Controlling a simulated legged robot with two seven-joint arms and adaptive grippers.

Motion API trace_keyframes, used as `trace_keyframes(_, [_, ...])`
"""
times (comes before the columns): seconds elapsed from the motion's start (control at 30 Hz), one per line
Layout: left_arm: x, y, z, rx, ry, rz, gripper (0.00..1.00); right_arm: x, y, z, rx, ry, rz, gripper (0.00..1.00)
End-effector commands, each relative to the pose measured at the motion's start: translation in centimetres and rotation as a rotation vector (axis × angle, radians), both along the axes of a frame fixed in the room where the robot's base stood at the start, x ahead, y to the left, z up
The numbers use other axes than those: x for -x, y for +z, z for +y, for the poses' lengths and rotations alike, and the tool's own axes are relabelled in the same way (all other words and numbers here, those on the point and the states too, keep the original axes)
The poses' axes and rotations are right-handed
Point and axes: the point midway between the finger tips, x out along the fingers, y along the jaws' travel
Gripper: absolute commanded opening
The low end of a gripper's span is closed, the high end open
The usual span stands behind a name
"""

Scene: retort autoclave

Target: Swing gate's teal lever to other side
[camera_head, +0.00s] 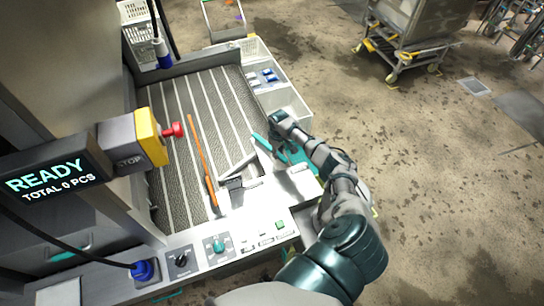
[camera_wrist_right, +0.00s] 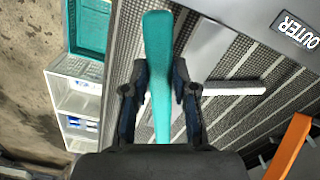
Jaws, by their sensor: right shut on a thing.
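The teal lever (camera_wrist_right: 158,60) runs up the middle of the right wrist view, between the two fingers of my right gripper (camera_wrist_right: 158,95). The gripper is shut on it. In the head view the lever's teal end (camera_head: 262,142) shows just left of my right gripper (camera_head: 275,128), over the right edge of the ribbed conveyor bed (camera_head: 178,195). A grey bar (camera_wrist_right: 235,88) lies across the bed beside the lever; I cannot tell how it joins the lever. My left gripper is not in view.
An orange bar (camera_head: 200,155) lies along the bed. A yellow stop box with a red button (camera_head: 172,130) juts over its left side. White bins (camera_head: 265,75) stand along the right edge. A control panel (camera_head: 215,248) is in front. Open floor lies to the right.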

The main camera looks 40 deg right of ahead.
Motion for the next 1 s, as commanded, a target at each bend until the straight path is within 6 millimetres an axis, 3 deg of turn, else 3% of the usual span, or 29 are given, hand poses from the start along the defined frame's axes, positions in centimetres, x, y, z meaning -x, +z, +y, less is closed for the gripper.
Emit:
trace_keyframes(0.27, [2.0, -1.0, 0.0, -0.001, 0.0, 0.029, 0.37, -0.6, 0.1, -1.4, -0.005, 0.114, -0.013, 0.0])
trace_keyframes(0.83, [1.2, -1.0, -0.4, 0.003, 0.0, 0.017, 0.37, -0.7, 0.3, -1.8, -0.003, 0.154, -0.014, 0.0])
trace_keyframes(0.87, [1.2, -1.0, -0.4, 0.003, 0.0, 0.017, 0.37, -0.7, 0.3, -1.8, -0.003, 0.154, -0.014, 0.29])
trace_keyframes(0.93, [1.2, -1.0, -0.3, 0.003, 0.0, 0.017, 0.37, -0.6, 0.3, -1.8, -0.003, 0.154, -0.012, 0.47])
trace_keyframes(1.0, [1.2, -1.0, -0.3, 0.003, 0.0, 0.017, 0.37, -0.6, 0.2, -1.8, -0.003, 0.153, -0.011, 0.52])
